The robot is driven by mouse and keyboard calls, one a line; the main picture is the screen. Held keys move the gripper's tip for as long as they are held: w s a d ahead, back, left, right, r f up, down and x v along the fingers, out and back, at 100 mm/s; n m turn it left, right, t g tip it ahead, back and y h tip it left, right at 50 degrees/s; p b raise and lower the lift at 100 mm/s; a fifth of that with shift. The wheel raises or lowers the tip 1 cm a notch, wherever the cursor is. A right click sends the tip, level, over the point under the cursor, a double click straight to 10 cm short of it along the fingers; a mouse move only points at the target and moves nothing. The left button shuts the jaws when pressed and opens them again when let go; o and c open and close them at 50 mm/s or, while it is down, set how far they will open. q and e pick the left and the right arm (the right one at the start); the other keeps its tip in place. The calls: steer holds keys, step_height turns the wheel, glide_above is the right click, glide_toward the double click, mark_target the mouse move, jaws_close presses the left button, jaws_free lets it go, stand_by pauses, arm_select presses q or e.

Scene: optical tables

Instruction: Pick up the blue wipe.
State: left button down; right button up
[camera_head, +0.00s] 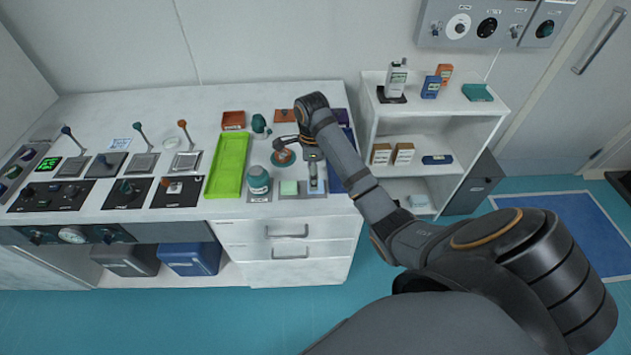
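A small light-blue piece, which looks like the blue wipe (317,187), lies on a grey plate at the front right of the bench, partly covered by a narrow grey part above it. A pale green block (289,187) sits just left of it. My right arm reaches in from the right, and its gripper (308,150) is over the bench right behind the blue piece. The fingertips are small and partly hidden, so I cannot tell whether they touch it or are open or shut. My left gripper is out of view.
Lever panels fill the left of the bench (85,115).

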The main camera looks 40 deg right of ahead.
steer(key=f+b, duration=0.5)
steer(key=shift+w+d+f, duration=0.15)
steer(key=shift+d+f, duration=0.05)
steer(key=shift+d, duration=0.2)
steer(key=shift+r, duration=0.2)
steer(key=c, duration=0.8)
